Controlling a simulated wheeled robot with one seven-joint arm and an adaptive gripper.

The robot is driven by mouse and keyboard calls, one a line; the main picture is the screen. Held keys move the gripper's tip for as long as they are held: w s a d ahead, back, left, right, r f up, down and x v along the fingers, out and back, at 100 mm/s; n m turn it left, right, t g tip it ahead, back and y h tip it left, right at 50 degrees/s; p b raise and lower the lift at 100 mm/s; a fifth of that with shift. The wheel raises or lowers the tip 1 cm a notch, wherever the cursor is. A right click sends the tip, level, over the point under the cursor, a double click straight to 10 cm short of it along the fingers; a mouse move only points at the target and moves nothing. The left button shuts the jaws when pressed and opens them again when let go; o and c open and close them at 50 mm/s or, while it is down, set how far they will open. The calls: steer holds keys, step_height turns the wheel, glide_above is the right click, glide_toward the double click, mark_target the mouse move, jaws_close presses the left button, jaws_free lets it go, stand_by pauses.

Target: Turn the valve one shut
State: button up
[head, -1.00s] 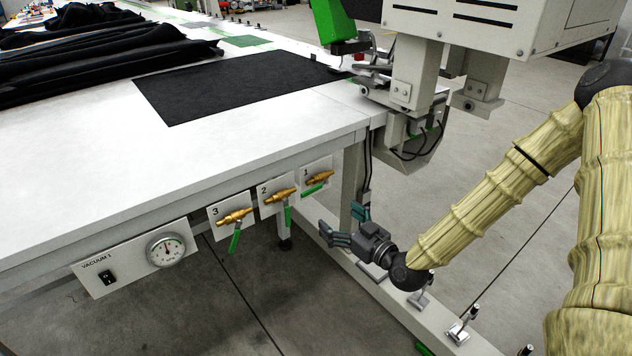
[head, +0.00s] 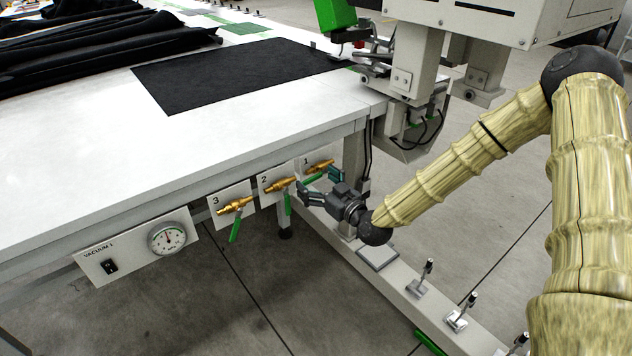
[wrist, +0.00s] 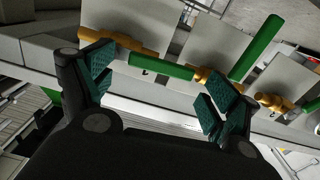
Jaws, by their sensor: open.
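Valve one is a brass valve (head: 319,166) on the plate marked 1 under the table edge. Its green handle (head: 312,181) lies roughly along the brass body. My gripper (head: 319,182) is open right in front of it and partly hides the handle in the head view. In the wrist view, valve one's brass body (wrist: 118,43) is at upper left. Its green handle (wrist: 160,67) shows in the gap between the two teal finger pads of my gripper (wrist: 155,88). I cannot see any contact with the handle.
Valve two (head: 281,185) and valve three (head: 236,206) sit to the left, their green handles hanging down across their bodies. In the wrist view, valve two (wrist: 208,82) is close to my right finger. A vacuum gauge panel (head: 135,247) is further left. The white table (head: 230,145) overhangs above.

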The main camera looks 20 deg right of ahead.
steer(key=shift+w, duration=0.15)
steer(key=c, duration=1.4)
steer(key=shift+c, duration=0.2)
